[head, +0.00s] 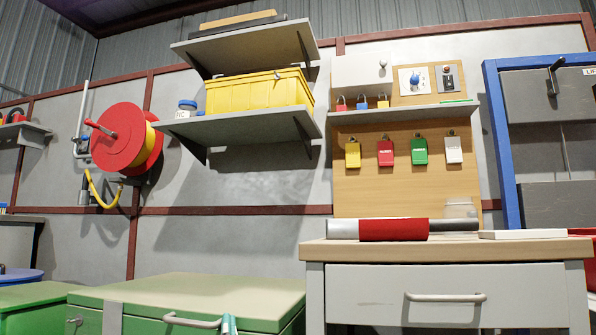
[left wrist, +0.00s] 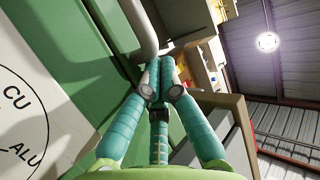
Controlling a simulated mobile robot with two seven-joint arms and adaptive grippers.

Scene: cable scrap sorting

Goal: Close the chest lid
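The green chest (head: 84,319) stands at the bottom of the head view. Its pale green lid (head: 195,292) shows its broad top, roughly level; whether it lies fully on the chest's rim cannot be told. A grey bar handle (head: 192,322) is on the front. My left gripper (head: 229,326), with teal fingers, is at the handle's right end, mostly cut off by the frame. In the left wrist view its fingers (left wrist: 161,90) bend inward beside a grey bar (left wrist: 140,28) against green panels. Whether they grip the bar is unclear. My right gripper is out of view.
A workbench (head: 450,251) with a drawer stands right of the chest, a red-and-grey cylinder (head: 393,230) on top. Another green bin (head: 32,295) is at left. Wall shelves hold a yellow crate (head: 258,92). A round label (left wrist: 20,125) reads "CU" and "ALU".

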